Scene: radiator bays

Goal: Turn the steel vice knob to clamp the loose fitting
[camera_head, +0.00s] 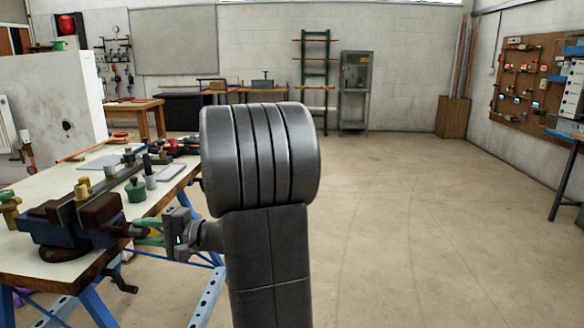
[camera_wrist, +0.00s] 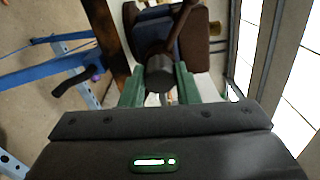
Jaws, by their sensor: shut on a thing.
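The bench vice (camera_head: 50,229), dark blue with brown jaw parts, is mounted at the near corner of the workbench. My gripper (camera_head: 143,231), with green fingers, reaches it from the right. In the wrist view, my gripper (camera_wrist: 159,80) is shut on the steel vice knob (camera_wrist: 159,72), one finger on each side of its round dark end. A brown handle bar runs up beside the knob. The vice body (camera_wrist: 155,14) lies just beyond it. I cannot make out which piece is the loose fitting, or whether anything sits between the jaws.
The workbench (camera_head: 60,265) carries several brass fittings, a green-capped pot (camera_head: 136,190) and other tools close behind the vice. Its blue legs stand below my gripper. My own arm hides part of the middle. The concrete floor (camera_head: 420,220) to the right is clear.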

